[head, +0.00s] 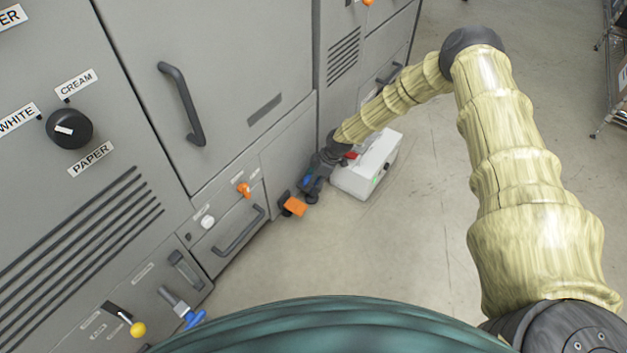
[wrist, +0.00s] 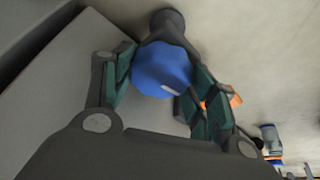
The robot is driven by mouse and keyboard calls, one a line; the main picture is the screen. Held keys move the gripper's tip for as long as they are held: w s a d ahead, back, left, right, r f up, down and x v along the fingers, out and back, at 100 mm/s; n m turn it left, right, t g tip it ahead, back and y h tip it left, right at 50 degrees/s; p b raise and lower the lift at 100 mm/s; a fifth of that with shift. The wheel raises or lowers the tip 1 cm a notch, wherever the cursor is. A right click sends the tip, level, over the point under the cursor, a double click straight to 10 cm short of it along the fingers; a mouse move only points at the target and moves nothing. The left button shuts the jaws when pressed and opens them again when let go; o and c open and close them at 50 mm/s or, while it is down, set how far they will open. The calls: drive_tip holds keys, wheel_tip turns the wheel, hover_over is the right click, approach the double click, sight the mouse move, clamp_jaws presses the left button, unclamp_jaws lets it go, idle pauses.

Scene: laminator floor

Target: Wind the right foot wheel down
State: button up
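The right foot wheel (wrist: 160,72) is a blue, rounded knob with a pale mark, on a dark round foot (wrist: 167,20) near the floor. In the head view my gripper (head: 314,182) is down by the machine's base.
Another blue wheel (head: 194,318) is at the machine's near end. Grey cabinet panels rise on the left; the floor at right is open.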

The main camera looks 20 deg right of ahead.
drive_tip(key=shift+r+m+p, duration=0.15)
drive_tip(key=shift+m+p, duration=0.15)
drive_tip(key=shift+p, duration=0.25)
drive_tip(key=shift+s+r+m+t+h+p, duration=0.15)
drive_tip(key=shift+m+t+h+p, duration=0.2)
drive_tip(key=shift+m+p, duration=0.8)
drive_tip(key=m+t+h+p, duration=0.1)
drive_tip(key=m+p, duration=0.2)
drive_tip(key=shift+a+p, duration=0.15)
drive_tip(key=shift+p, duration=0.2)
drive_tip(key=m+t+h+p, duration=0.1)
drive_tip(key=m+p, duration=0.1)
drive_tip(key=m, duration=0.2)
drive_tip(key=shift+a+m+p, duration=0.1)
drive_tip(key=shift+m+p, duration=0.15)
drive_tip(key=shift+p, duration=0.15)
drive_tip(key=shift+f+m+h+p, duration=0.2)
drive_tip(key=shift+m+h+p, duration=0.45)
drive_tip(key=shift+m, duration=0.75)
drive_tip(key=o, duration=0.7)
drive_tip(key=shift+o, duration=0.2)
drive_tip(key=shift+f+b, duration=0.15)
drive_tip(key=shift+b, duration=0.15)
